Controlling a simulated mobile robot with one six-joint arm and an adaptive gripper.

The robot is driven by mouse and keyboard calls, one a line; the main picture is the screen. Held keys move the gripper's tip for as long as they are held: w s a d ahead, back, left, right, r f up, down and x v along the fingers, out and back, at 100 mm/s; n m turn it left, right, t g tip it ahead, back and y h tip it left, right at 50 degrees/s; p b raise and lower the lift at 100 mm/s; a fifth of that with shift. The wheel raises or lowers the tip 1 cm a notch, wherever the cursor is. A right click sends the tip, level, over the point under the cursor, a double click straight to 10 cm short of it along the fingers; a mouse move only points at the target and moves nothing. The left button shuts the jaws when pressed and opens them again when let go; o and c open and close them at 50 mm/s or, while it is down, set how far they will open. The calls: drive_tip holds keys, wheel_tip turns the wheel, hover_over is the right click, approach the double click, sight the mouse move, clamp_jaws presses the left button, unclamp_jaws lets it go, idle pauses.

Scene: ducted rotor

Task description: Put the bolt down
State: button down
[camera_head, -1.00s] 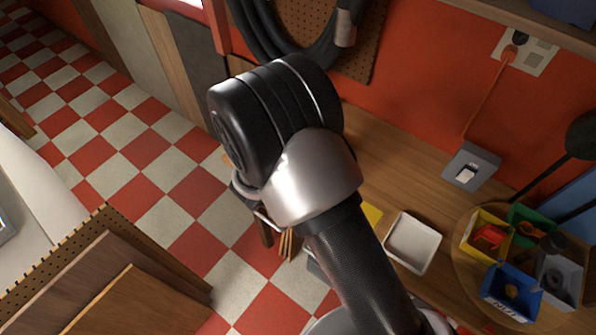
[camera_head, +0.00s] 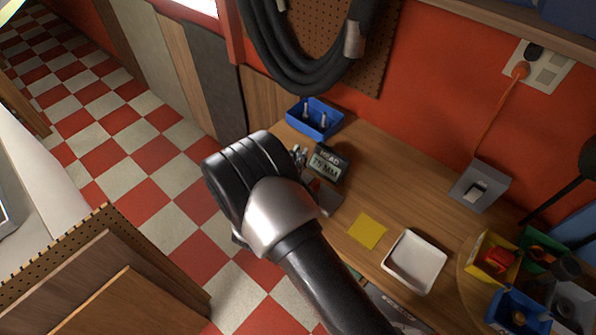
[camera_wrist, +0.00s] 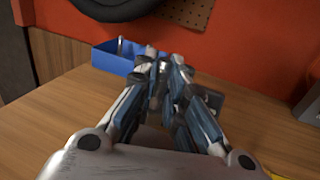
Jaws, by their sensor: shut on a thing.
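My gripper (camera_wrist: 163,62) is shut in the wrist view, its fingertips close together on a small, shiny piece that I take for the bolt (camera_wrist: 161,70); the fingers mostly hide it. In the head view my gripper (camera_head: 300,154) shows only as a small bit past my wrist, above the bench. A blue bin (camera_head: 312,129) with upright metal pieces in it stands at the bench's far left end. It also shows in the wrist view (camera_wrist: 105,59), just beyond my fingertips and to the left. I cannot tell whether the bolt touches anything.
A dark block (camera_head: 329,164) marked "75 MM" stands beside my gripper. A yellow square (camera_head: 367,231) and a white tray (camera_head: 414,287) lie nearer. Coloured bins and a grey switch box (camera_head: 476,192) are to the right. The wooden bench (camera_head: 395,180) is clear mid-way.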

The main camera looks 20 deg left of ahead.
drive_tip(key=shift+f+b, duration=0.4)
drive_tip(key=shift+f, duration=2.15)
drive_tip(key=shift+f, duration=0.2)
drive_tip(key=c, duration=1.7)
unclamp_jaws()
drive_tip(key=shift+o, duration=0.2)
drive_tip(key=shift+r, duration=0.15)
drive_tip(key=shift+s+r, duration=0.1)
drive_tip(key=shift+s, duration=0.1)
drive_tip(key=s+a, duration=0.1)
drive_tip(key=s, duration=1)
drive_tip(key=shift+s+a+p, duration=0.3)
drive_tip(key=shift+p, duration=0.1)
